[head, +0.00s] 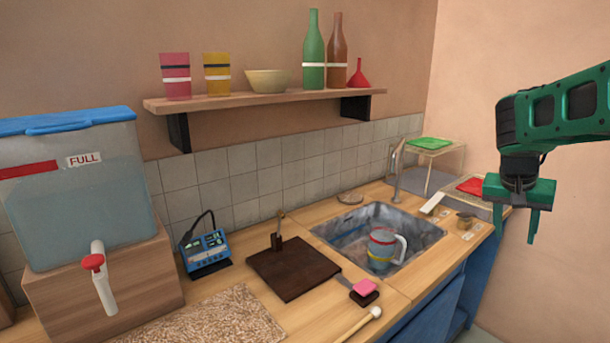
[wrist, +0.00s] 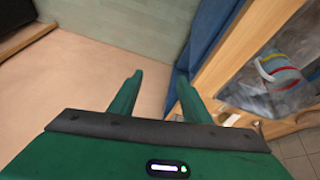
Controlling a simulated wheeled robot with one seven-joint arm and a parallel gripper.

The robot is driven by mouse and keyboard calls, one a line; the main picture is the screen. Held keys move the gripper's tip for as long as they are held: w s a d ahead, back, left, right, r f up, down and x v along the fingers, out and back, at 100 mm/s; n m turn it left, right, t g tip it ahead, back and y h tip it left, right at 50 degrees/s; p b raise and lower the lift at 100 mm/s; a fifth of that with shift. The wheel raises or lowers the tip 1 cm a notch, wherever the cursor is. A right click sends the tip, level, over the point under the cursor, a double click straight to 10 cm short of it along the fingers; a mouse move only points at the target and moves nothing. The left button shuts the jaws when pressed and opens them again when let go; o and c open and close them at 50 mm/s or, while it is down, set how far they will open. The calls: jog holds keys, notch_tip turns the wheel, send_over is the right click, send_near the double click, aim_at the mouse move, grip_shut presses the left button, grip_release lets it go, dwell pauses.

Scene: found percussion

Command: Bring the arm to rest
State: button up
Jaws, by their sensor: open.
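My green arm reaches in from the right in the head view. My gripper (head: 515,222) hangs at its end, fingers pointing down, in the air to the right of the counter's far end. In the wrist view my gripper (wrist: 158,92) has its two fingers spread apart with nothing between them. Below them I see bare floor and the blue cabinet side (wrist: 205,40).
A sink (head: 342,232) holds a banded pitcher (head: 381,250). A dark board (head: 290,272), a blue meter (head: 205,250) and a water tank (head: 75,190) are on the counter. A shelf (head: 250,100) bears cups, a bowl and bottles. Clear air surrounds my gripper.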

jog(key=s+a+f+y, duration=0.1)
jog(key=s+a+f, duration=0.1)
jog(key=s, duration=0.8)
jog(key=s+a+f+n+g+y, duration=0.1)
jog(key=s+a+f+y, duration=0.1)
jog(key=s, duration=0.8)
jog(key=s+a+f+n+g+y, duration=0.1)
jog(key=s+a+f, duration=0.2)
jog(key=s, duration=0.7)
jog(key=shift+s+a+f+y, duration=0.2)
jog(key=shift+a+f+y, duration=0.1)
jog(key=shift+a, duration=0.15)
